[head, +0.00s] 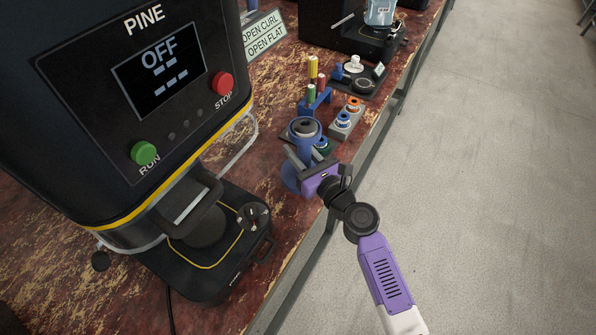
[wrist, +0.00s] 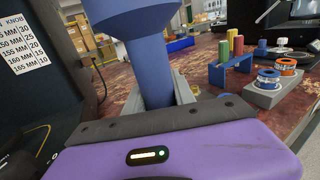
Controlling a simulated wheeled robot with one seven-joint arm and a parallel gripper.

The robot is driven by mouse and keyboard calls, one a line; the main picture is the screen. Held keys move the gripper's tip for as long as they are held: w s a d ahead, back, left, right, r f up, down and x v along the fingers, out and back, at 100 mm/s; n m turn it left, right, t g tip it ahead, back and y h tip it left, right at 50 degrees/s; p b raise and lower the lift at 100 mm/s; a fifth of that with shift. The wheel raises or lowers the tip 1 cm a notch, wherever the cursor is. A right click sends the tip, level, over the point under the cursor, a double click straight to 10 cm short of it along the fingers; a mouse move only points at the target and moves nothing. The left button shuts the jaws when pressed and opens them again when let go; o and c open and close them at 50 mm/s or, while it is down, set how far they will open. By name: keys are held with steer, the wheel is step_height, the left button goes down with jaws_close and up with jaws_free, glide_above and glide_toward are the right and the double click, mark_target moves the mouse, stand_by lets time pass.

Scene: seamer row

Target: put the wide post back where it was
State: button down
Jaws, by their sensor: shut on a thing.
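The wide post (head: 305,130) is blue, with a broad round head, a dark top and a narrower stem. My gripper (head: 304,162) is shut on it from the front right, near the bench's right edge. In the wrist view the stem (wrist: 153,70) stands between the grey fingers (wrist: 158,97), with the wide head above. The post looks roughly upright. The gripper hides its lower end, and I cannot tell whether it touches the bench.
A blue rack (head: 314,101) with yellow, red and green pins and a grey block (head: 346,119) with orange and blue spools stand close behind. A dark plate (head: 360,80) lies farther back. The PINE seamer (head: 130,100) stands left. Worn red bench top (head: 262,172) is bare between.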

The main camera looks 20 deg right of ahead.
steer(key=shift+f+b, duration=1.75)
steer(key=shift+f, duration=0.9)
steer(key=shift+f, duration=0.1)
steer(key=c, duration=1.1)
jaws_free()
steer(key=shift+f, duration=0.1)
steer(key=shift+o, duration=0.2)
steer(key=shift+r, duration=0.2)
steer(key=s+d, duration=0.2)
steer(key=s, duration=1)
steer(key=shift+a+f, duration=0.1)
